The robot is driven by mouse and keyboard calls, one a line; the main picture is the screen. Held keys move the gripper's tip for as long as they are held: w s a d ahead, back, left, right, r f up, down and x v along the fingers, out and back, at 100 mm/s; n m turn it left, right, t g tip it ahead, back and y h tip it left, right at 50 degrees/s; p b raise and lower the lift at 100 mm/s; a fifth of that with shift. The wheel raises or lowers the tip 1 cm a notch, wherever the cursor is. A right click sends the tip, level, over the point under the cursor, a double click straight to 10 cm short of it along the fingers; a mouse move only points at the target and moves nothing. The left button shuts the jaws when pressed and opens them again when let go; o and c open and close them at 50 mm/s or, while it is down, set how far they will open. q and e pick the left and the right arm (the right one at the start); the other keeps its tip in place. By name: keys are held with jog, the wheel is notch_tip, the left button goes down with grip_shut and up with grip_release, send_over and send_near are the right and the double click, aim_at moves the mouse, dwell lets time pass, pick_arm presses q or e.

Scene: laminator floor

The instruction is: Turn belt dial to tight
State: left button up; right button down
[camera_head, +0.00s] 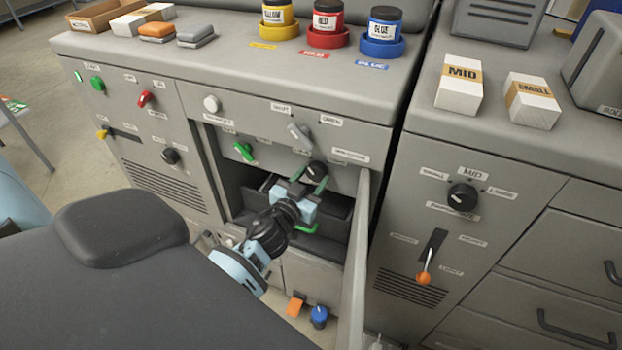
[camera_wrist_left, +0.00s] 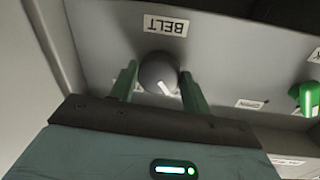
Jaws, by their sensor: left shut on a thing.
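The belt dial (camera_head: 316,168) is a dark round knob on the grey machine panel, above an open bay. In the left wrist view the dial (camera_wrist_left: 157,71) shows a white pointer line slanting toward the lower right, with an upside-down BELT label (camera_wrist_left: 166,26) beyond it. My left gripper (camera_head: 308,181) has its green fingers on either side of the dial. The left wrist view shows the same gripper (camera_wrist_left: 157,80) shut on the dial. The setting labels around the dial are partly hidden or unreadable. My right gripper is not in view.
An open door (camera_head: 358,250) stands just right of my left gripper. A green lever (camera_head: 244,151) and a grey lever (camera_head: 299,134) are close by on the panel. Yellow, red and blue jars (camera_head: 384,27) stand on top. Another dial (camera_head: 462,197) is on the right cabinet.

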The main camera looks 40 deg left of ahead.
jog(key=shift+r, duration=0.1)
pick_arm(q)
jog(key=m, duration=0.3)
jog(key=shift+r+p, duration=0.15)
jog(key=shift+p, duration=0.25)
jog(key=m, duration=0.3)
jog(key=shift+m+g+p, duration=0.3)
jog(key=shift+m+p, duration=0.1)
jog(key=m, duration=0.5)
jog(key=shift+r+g+y+p, duration=0.1)
jog(key=shift+g+y+p, duration=0.2)
jog(key=shift+m, duration=1.1)
jog(key=shift+m+y, duration=0.3)
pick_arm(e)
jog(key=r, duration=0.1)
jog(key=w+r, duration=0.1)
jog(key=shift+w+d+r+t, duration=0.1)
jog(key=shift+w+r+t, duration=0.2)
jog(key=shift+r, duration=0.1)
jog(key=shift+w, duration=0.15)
